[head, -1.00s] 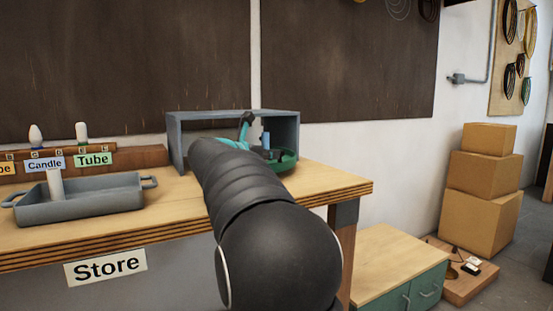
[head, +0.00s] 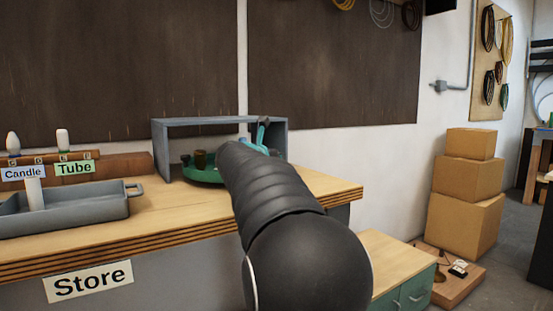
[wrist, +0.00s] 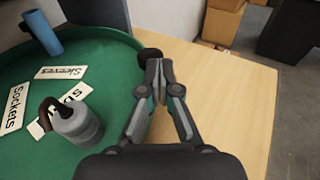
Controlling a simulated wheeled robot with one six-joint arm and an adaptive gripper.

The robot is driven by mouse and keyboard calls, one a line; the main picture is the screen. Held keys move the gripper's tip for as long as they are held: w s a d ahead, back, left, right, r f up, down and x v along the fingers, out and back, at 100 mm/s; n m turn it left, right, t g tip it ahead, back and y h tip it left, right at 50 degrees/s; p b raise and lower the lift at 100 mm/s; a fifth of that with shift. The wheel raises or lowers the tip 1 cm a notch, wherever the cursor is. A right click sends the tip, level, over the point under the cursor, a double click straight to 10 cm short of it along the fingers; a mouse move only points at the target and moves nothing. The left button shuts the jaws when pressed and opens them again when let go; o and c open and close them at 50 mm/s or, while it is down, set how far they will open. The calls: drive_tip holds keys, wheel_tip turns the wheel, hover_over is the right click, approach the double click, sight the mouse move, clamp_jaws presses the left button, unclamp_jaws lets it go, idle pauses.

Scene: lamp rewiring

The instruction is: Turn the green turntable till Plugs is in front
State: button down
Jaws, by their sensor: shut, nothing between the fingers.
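The green turntable (head: 205,176) stands inside a grey open-fronted housing on the bench, partly hidden by my arm. In the wrist view the turntable (wrist: 112,100) fills the left side. Its cards include Sleeves (wrist: 61,73), Sockets (wrist: 15,108) and a third card (wrist: 48,123) mostly covered by a grey cylindrical part (wrist: 80,125) with a brown loop. I cannot read a Plugs card. A dark round knob (wrist: 150,54) sits at the turntable's rim. My gripper (wrist: 160,66) is shut and empty, its tips right beside the knob; contact is unclear. In the head view my gripper (head: 263,127) shows only partly.
The grey housing (head: 160,150) encloses the turntable on the sides and top. A blue cylinder (wrist: 42,32) stands on the turntable. Bare bench top (wrist: 225,100) lies right of it. A grey tray (head: 85,208) sits left on the bench. Cardboard boxes (head: 465,180) stand on the right.

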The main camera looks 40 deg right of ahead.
drive_tip(key=s+d+b+v, duration=0.1)
drive_tip(key=s+v, duration=0.1)
drive_tip(key=v, duration=1.1)
drive_tip(key=shift+s+b, duration=0.4)
drive_tip(key=shift+s, duration=0.1)
